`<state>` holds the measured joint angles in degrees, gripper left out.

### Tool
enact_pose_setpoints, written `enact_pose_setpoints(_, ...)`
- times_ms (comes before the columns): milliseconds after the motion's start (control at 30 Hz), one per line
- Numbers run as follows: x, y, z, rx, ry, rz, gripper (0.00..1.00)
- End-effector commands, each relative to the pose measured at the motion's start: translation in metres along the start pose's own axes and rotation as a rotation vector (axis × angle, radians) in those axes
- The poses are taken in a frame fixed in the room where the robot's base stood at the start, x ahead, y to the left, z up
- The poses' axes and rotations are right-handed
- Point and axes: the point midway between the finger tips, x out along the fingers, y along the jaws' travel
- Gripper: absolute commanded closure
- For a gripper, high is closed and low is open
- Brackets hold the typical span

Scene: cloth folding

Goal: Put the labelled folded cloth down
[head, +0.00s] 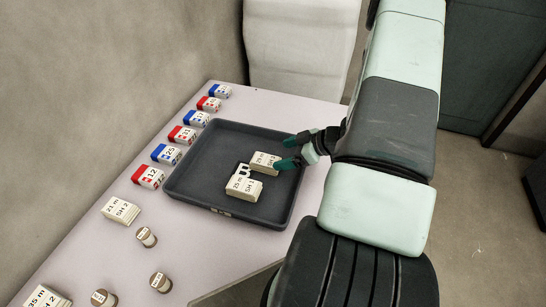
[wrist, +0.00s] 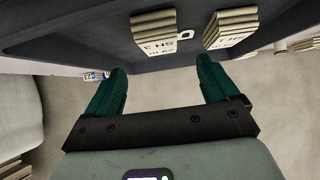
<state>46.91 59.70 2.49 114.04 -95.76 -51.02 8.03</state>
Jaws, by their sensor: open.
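Two cream folded cloths lie in the dark tray (head: 190,185). The rear cloth (head: 265,160) bears a label that seems to read 25 m. The front cloth (head: 243,189) is labelled SH, with a number I cannot read surely. A small white letter-shaped piece (head: 243,170) shows between them. My gripper (head: 287,152) is open, its green fingers over the tray's right side, close to the rear cloth. In the wrist view my gripper (wrist: 161,65) has nothing between its fingers; one cloth (wrist: 155,38) lies beyond them and another (wrist: 231,28) to its right.
Red and blue numbered blocks (head: 165,153) line the table's left edge. Another cloth stack (head: 121,210) and several small round labelled pieces (head: 146,237) stand at the front left. The tray's left part is clear. My arm hides some of the table's right side.

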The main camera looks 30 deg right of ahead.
Motion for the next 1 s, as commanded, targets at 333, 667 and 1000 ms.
enact_pose_setpoints(333,-0.036,0.0,0.0,0.001,0.0,0.0,0.12)
enact_pose_setpoints(667,-0.036,0.0,0.0,0.001,0.0,0.0,0.12)
enact_pose_setpoints(1000,-0.036,0.0,0.0,0.001,0.0,0.0,0.12)
